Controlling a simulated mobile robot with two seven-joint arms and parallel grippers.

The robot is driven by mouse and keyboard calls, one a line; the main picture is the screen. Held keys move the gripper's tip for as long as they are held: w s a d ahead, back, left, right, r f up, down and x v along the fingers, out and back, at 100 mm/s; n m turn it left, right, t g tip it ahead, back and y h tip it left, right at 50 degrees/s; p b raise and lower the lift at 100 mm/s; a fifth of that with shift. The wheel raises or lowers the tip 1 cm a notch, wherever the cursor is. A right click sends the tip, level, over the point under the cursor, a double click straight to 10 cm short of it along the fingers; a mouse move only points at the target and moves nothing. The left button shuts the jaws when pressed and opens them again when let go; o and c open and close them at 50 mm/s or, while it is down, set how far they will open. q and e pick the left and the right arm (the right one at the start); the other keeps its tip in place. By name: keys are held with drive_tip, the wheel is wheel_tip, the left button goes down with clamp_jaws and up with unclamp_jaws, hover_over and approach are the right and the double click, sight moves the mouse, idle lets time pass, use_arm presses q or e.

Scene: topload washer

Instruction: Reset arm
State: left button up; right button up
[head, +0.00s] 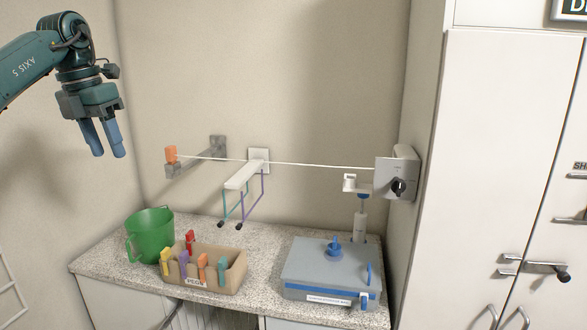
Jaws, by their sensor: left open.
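My left arm comes in from the upper left. My left gripper (106,152) hangs in the air with its two blue fingers pointing down, apart and empty. It is above and to the left of the counter, touching nothing. My right gripper is not in the head view.
A speckled counter (262,258) holds a green jug (150,234), a peg box (225,280) with coloured pegs and a grey lidded washer (331,268). A white line (310,165) runs from an orange-tipped bracket (171,156) to a grey wall unit (390,177). White cabinets (500,170) stand right.

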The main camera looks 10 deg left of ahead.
use_arm(q)
drive_tip(key=w+d+f+m+h, duration=0.2)
drive_tip(key=w+d+f, duration=0.1)
drive_tip(key=d+f, duration=0.55)
drive_tip(key=w+d+f+m+h, duration=0.1)
drive_tip(key=w+d+f+h, duration=0.25)
drive_tip(key=d+f, duration=0.45)
drive_tip(key=s+d+f+n+t+h, duration=0.1)
drive_tip(key=s+d+f+n+h, duration=0.25)
drive_tip(key=d, duration=0.55)
drive_tip(key=s+d+f+n+t+h, duration=0.1)
drive_tip(key=s+d+f+n+h, duration=0.15)
drive_tip(key=d+f+h, duration=0.45)
drive_tip(key=s+d+f+n+h, duration=0.2)
drive_tip(key=s+d+f, duration=0.1)
drive_tip(key=d, duration=0.7)
drive_tip(key=s+a+f+n+t+y, duration=0.3)
drive_tip(key=s+a+f+n+y, duration=0.5)
drive_tip(key=s+f+n, duration=0.3)
drive_tip(key=s+a+f+n+t+y, duration=0.3)
drive_tip(key=s+a+f+n+y, duration=0.5)
drive_tip(key=n, duration=1.1)
drive_tip(key=s+f, duration=0.3)
drive_tip(key=f, duration=0.2)
drive_tip(key=shift+s+a+f, duration=0.4)
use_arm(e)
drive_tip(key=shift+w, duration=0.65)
